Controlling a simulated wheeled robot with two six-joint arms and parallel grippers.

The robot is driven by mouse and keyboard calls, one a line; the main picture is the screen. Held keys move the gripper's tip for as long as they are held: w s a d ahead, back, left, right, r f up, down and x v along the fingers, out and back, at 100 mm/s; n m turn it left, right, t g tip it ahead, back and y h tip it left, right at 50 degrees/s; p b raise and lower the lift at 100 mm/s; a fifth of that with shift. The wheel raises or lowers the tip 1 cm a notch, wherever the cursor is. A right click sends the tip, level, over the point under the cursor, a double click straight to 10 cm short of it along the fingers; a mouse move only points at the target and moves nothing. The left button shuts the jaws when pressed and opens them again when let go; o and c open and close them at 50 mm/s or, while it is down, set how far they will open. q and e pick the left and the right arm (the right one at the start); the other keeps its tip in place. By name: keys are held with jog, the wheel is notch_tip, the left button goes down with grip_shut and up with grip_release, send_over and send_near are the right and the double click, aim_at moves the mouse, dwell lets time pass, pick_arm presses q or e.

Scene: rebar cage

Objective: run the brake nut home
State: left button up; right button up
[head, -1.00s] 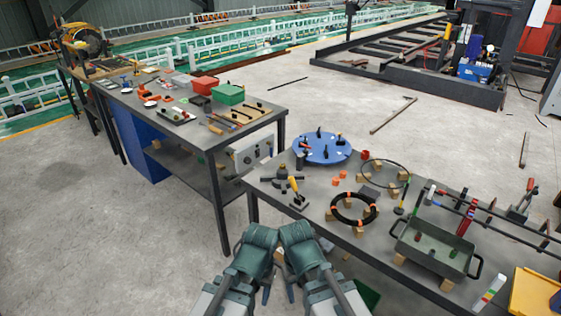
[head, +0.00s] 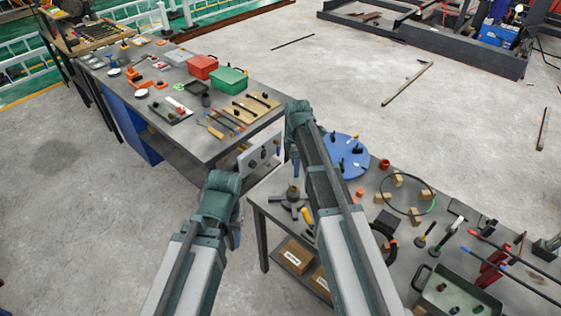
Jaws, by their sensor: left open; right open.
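A dark fixture with several spread arms (head: 291,203) and a brass-coloured hub stands at the near left of the right bench; I cannot make out for sure which part is the brake nut. My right gripper (head: 295,168) points down above and beyond this fixture, near the bench's left end, open and apart from it. My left gripper (head: 236,238) hangs to the left of the bench, open, mostly hidden behind my wrist. I see nothing in either gripper.
A blue round plate (head: 351,163) with black clamps lies right of my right arm. A yellow-handled tool (head: 307,215) is beside the fixture. A thin hoop on wooden blocks (head: 415,214) and a green-grey tray (head: 455,292) sit further right. The left bench (head: 200,150) holds boxes and tools.

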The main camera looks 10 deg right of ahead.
aim_at(293, 186)
jog(key=shift+n, duration=0.3)
jog(key=f+b, duration=0.4)
jog(key=w+f+b, duration=0.1)
jog(key=f+b, duration=0.4)
jog(key=w+f+b, duration=0.1)
jog(key=f+b, duration=0.3)
jog(key=b, duration=0.1)
jog(key=shift+w+d+f, duration=0.1)
jog(key=shift+d+f, duration=0.05)
pick_arm(q)
notch_tip(293, 186, down, 13)
jog(key=w, duration=0.1)
jog(key=shift+a+f, duration=0.15)
pick_arm(e)
grip_shut()
